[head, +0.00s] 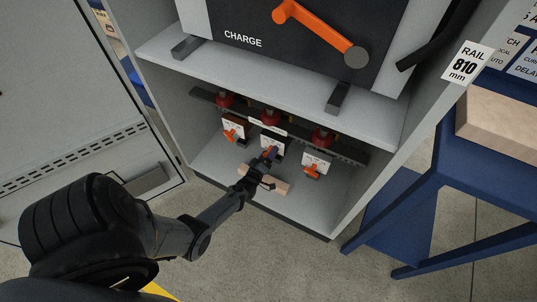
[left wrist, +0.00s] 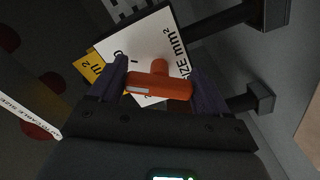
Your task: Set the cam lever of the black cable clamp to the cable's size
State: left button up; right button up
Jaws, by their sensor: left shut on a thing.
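Three cable clamps with orange cam levers hang on a rail low in the cabinet. The middle clamp (head: 272,141) has a dark-edged white plate and is partly hidden by my left gripper (head: 269,154). In the left wrist view, my left gripper (left wrist: 160,83) is shut on the orange cam lever (left wrist: 158,86), with one dark finger on each side of it. Behind the lever is a tilted white size plate (left wrist: 150,50) marked "SIZE mm²"; part of its scale is covered. The cable in the clamp cannot be made out. My right gripper is not in view.
The left clamp (head: 234,127) and right clamp (head: 317,160) flank the middle one closely. A tan block (head: 274,185) lies below my gripper. A grey shelf (head: 290,92) overhangs the clamps. A blue table (head: 430,165) stands at the right; the open door is at the left.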

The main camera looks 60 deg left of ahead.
pick_arm(q)
jog(key=o, duration=1)
jog(key=shift+c, duration=0.2)
jog(key=shift+s, duration=0.1)
jog(key=shift+s+d+p, duration=0.2)
jog(key=shift+p, duration=0.1)
jog(key=p+v, duration=0.4)
jog(key=v, duration=0.6)
jog(key=shift+s, duration=0.1)
